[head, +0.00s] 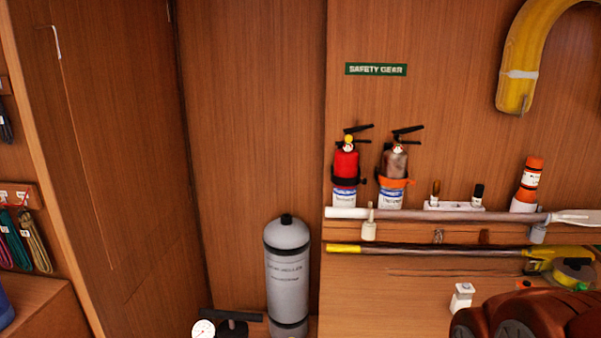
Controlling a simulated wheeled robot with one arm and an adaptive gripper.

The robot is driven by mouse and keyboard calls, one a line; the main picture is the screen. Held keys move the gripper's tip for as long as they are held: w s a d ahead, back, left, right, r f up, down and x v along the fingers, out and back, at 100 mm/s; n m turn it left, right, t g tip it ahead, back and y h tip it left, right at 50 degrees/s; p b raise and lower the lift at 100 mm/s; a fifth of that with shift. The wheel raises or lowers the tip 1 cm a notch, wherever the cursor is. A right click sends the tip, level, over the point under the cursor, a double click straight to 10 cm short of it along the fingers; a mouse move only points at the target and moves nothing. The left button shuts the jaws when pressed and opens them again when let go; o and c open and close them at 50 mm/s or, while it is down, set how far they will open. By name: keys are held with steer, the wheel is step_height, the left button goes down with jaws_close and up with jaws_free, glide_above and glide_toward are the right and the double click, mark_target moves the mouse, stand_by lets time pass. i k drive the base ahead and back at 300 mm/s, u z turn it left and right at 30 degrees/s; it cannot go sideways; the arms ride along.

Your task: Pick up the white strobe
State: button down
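A grey cylinder (288,275) stands left of the wooden surface (390,295). Two poles (420,216) run along the wall behind the strobe. Two extinguishers (345,170) and an orange canister (530,180) are above. A yellow-green reel (573,273) is to the right.

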mark_target(462, 298)
steer(key=z, duration=1.6)
steer(key=k, duration=0.95)
steer(key=u, duration=1.5)
steer(key=i, duration=1)
steer(key=z, duration=0.05)
